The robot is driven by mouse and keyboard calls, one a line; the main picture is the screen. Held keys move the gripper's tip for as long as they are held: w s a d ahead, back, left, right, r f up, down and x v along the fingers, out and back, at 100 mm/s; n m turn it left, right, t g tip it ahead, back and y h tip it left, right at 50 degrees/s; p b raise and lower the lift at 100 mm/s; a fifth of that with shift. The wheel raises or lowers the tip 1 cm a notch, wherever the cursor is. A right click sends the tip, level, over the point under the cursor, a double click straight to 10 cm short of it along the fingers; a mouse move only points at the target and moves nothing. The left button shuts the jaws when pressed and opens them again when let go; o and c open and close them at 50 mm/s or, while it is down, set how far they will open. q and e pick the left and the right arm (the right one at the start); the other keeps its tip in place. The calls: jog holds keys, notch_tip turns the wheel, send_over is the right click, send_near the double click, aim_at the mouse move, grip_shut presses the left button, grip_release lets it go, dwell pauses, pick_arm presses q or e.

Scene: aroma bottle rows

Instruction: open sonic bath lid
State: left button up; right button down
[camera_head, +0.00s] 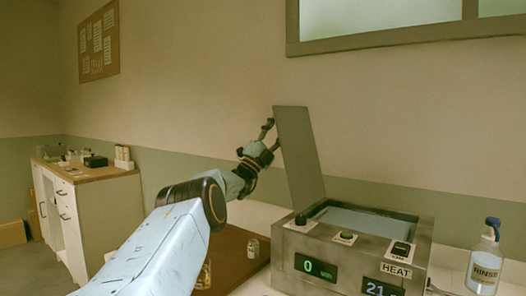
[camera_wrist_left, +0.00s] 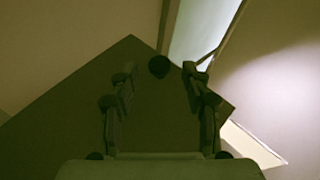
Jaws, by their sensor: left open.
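The sonic bath (camera_head: 337,258) is a grey metal box on the table at the right of the head view. Its lid (camera_head: 301,158) stands upright, tilted slightly, at the bath's left side, and the basin is uncovered. My left gripper (camera_head: 271,137) is open at the lid's left face, close to its upper part; contact cannot be told. In the left wrist view the lid is a dark panel (camera_wrist_left: 155,112) filling the middle. A round dark knob (camera_wrist_left: 158,66) shows between my open fingers. My right gripper is in neither view.
A spray bottle labelled RINSE (camera_head: 485,262) stands right of the bath. A small glass jar (camera_head: 253,247) stands on a brown surface (camera_head: 230,252) left of the bath, beside my left arm. A white cabinet (camera_head: 95,205) stands at the far left.

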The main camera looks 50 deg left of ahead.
pick_arm(q)
jog(key=v, duration=1)
jog(key=shift+d+h, duration=0.2)
jog(key=shift+h, duration=0.1)
notch_tip(320, 180, up, 22)
jog(key=p, duration=2.2)
